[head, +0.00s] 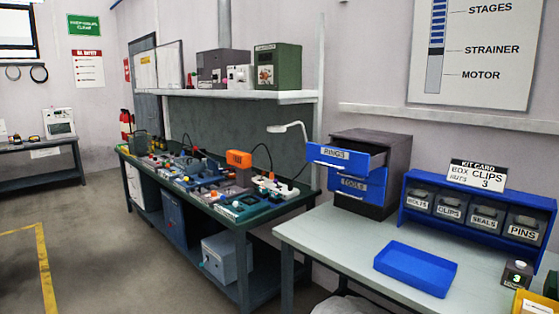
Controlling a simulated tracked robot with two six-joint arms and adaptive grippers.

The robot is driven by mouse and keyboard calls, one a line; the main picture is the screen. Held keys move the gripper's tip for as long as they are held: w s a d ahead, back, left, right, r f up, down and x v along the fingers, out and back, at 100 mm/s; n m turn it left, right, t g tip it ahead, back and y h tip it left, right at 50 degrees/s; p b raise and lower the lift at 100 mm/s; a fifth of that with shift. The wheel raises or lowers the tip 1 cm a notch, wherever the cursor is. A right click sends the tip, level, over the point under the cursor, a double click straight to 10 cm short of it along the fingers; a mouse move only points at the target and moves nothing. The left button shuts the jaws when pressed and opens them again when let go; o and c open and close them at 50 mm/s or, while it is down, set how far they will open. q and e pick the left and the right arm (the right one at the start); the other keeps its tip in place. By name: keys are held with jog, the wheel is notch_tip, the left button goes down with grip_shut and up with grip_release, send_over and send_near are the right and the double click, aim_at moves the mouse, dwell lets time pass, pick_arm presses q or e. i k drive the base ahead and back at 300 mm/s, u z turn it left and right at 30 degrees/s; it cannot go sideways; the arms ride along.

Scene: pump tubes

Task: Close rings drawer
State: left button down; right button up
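The rings drawer (339,156) is the blue upper drawer of a small dark cabinet (376,140), with a white label reading RINGS. It is pulled out and sticks out towards the left front of the cabinet. The blue TOOLS drawer (356,185) below it sits further back than the rings drawer. The cabinet stands at the back left of the grey table (330,228). What is inside the rings drawer cannot be seen. Neither of my grippers shows in the head view.
An empty-looking blue tray (416,270) lies on the table. A blue rack (474,208) with bins marked BOLTS, CLIPS, SEALS and PINS stands at the right, a kit card (477,175) above it. A cluttered green workbench (225,200) is at the left. The table's front left is clear.

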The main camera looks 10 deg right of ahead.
aim_at(360, 160)
jog(key=u, duration=0.1)
jog(key=i, duration=0.8)
jog(key=z, duration=0.6)
jog(key=i, duration=0.75)
jog(key=z, duration=0.55)
jog(key=k, duration=0.8)
jog(key=z, duration=0.2)
jog(key=i, duration=0.7)
